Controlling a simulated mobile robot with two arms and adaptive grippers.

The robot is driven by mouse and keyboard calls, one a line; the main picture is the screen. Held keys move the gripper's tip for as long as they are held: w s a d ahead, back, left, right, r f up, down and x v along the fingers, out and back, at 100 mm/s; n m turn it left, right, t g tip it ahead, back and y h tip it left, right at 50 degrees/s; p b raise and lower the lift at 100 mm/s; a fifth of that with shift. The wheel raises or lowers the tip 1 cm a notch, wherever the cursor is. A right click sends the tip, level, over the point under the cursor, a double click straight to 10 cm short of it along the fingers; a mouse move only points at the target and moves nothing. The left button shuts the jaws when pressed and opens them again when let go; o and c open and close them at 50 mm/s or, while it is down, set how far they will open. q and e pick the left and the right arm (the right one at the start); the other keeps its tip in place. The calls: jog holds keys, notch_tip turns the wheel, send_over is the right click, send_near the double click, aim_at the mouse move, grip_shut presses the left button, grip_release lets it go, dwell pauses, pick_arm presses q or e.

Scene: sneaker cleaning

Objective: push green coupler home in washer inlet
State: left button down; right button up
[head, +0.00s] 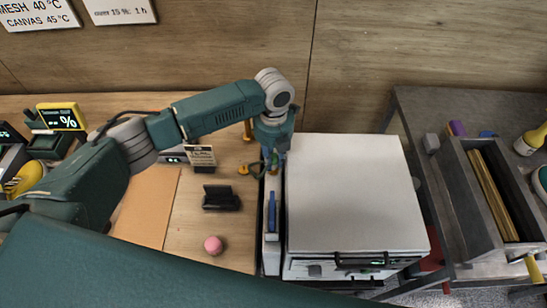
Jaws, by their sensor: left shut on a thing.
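The washer (350,190) is a white box with a flat top, right of the middle. My left gripper (271,158) points down beside its back left corner. It is shut on the green coupler (272,168), of which only a small bit shows below the fingers. The washer inlet is hidden, so I cannot tell how far the coupler sits in it. My right gripper is not in view.
A narrow white unit with a blue strip (272,213) stands against the washer's left side. A black stand (221,198), a pink ball (213,245) and a brown mat (148,205) lie on the wooden bench. A grey bin (468,200) stands at the right.

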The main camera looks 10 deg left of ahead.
aim_at(274, 156)
pick_arm(q)
jog(key=shift+f+b, duration=0.45)
jog(key=shift+f, duration=0.45)
jog(key=c, duration=1.5)
grip_release()
jog(key=shift+s+a, duration=0.1)
jog(key=shift+d, duration=0.2)
jog(key=shift+r, duration=0.25)
notch_tip(274, 156, up, 6)
jog(key=shift+r, duration=0.1)
jog(key=shift+a+r, duration=0.35)
jog(key=shift+r, duration=0.25)
